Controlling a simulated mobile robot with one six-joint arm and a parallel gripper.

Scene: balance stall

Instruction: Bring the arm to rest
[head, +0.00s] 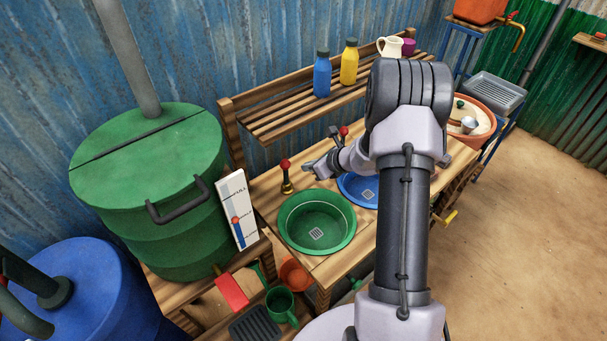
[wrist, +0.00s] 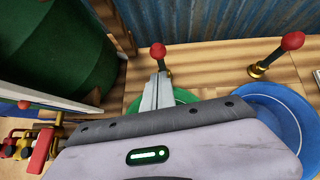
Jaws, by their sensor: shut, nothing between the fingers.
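My arm rises in the head view, bends at the top and reaches down and left over the wooden bench. My gripper (head: 308,168) is shut and empty, above the bench near the back of the green basin (head: 290,245). In the wrist view my gripper (wrist: 162,80) shows its fingers together, in front of a red-knobbed tap (wrist: 158,52). The same tap stands behind the green basin in the head view (head: 286,178). I cannot tell whether the fingers touch it.
A blue basin (head: 350,190) is partly hidden behind my arm, with a second red-knobbed tap (wrist: 278,56) behind it. A slatted shelf (head: 290,115) holds a blue bottle (head: 322,75) and a yellow bottle (head: 349,62). A green drum (head: 150,230) stands left. Open floor lies right.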

